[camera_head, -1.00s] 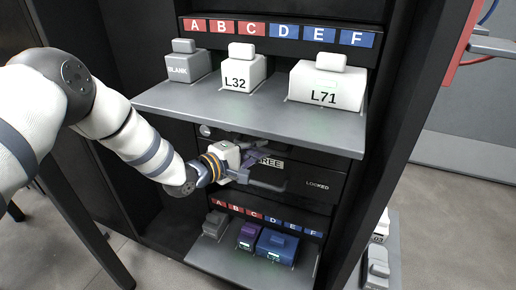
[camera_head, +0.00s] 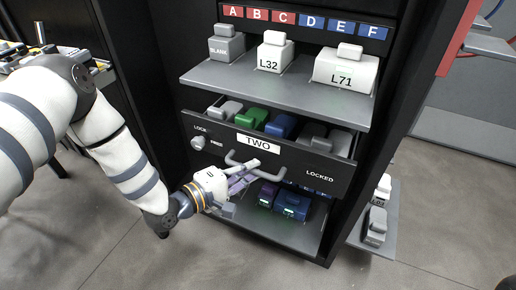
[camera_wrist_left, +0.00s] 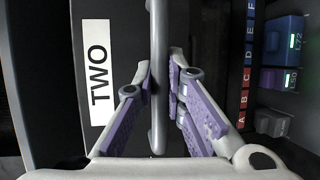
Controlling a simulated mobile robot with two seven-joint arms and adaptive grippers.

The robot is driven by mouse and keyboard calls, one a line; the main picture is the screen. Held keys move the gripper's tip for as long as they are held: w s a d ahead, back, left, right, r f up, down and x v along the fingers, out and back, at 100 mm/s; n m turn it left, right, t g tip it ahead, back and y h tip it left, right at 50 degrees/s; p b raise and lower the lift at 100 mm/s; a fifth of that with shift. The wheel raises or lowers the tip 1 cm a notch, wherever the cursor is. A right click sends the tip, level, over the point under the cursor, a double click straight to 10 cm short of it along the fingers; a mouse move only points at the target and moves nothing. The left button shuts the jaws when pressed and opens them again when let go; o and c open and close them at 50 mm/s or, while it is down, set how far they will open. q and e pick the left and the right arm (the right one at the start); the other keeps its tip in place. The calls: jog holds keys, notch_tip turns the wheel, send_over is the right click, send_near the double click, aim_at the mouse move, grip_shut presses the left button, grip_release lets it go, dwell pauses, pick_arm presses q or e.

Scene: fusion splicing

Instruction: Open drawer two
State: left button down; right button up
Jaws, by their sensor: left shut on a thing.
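Drawer two (camera_head: 300,163) is a black drawer with a white "TWO" label, pulled partly out of the cabinet so its contents show from above. The label (camera_wrist_left: 97,72) also shows in the left wrist view. Its grey bar handle (camera_head: 232,161) runs across the drawer front. My left gripper (camera_head: 250,172) is at the handle. In the left wrist view, its purple-padded fingers (camera_wrist_left: 159,88) are on both sides of the handle bar (camera_wrist_left: 157,125), shut on it. My right gripper is not in view.
Inside the drawer are grey, green (camera_head: 252,118) and blue (camera_head: 281,125) blocks. A shelf (camera_head: 215,78) above holds blocks marked BLANK, L32 and L71. A lower shelf (camera_head: 305,240) holds purple and blue blocks. A lock knob (camera_head: 198,143) is at the drawer's left.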

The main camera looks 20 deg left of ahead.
pick_arm(q)
jog(key=s+p, duration=0.2)
jog(key=s, duration=0.9)
jog(key=shift+s+a+p, duration=0.2)
jog(key=shift+a+p, duration=0.05)
jog(key=shift+p, duration=0.15)
jog(key=c, duration=1.6)
grip_release()
jog(key=shift+c, duration=0.2)
jog(key=shift+s, duration=0.15)
jog(key=v, duration=1.1)
jog(key=shift+s+a, duration=0.25)
jog(key=shift+s, duration=0.1)
